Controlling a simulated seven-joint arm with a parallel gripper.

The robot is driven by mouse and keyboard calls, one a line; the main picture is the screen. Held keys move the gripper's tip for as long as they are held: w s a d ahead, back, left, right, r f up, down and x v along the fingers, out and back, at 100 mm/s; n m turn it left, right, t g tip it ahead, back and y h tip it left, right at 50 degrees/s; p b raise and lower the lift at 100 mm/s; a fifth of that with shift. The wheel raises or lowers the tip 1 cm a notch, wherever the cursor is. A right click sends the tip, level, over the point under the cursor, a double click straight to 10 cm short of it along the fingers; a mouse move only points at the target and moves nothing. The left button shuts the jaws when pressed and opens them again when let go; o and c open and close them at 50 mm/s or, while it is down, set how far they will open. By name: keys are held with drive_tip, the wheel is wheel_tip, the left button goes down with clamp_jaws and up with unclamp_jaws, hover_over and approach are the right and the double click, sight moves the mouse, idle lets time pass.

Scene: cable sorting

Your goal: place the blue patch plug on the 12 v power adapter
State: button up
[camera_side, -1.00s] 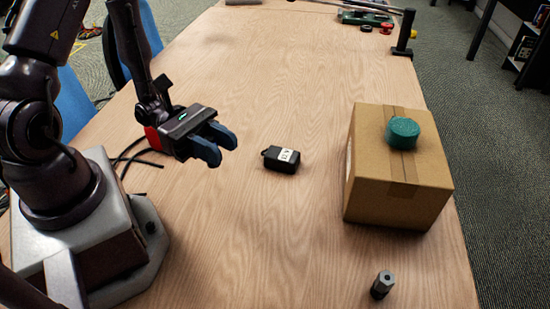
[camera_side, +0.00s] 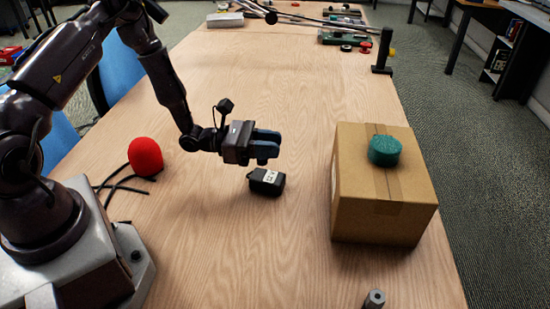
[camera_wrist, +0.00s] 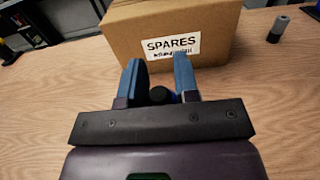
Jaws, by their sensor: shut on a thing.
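The 12 V power adapter (camera_side: 267,181) is a small black block with a white label, lying on the table in the side view. I cannot make it out in the wrist view. My gripper (camera_side: 268,146) is just above and behind it in the picture, apart from the table. In the wrist view my gripper (camera_wrist: 160,82) has its two blue fingers closed around a small piece with a round black end and a little blue beside it, which I take as the blue patch plug (camera_wrist: 159,95). The fingers hide most of the plug in the side view.
A red foam ball (camera_side: 145,156) with black cables lies left. A grey cylinder (camera_side: 374,299) stands at the front.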

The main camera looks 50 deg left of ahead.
drive_tip(key=shift+w+f, duration=0.5)
drive_tip(key=shift+f, duration=0.1)
drive_tip(key=shift+w+f, duration=0.2)
drive_tip(key=shift+f, duration=1.5)
drive_tip(key=shift+f, duration=0.15)
drive_tip(key=o, duration=0.9)
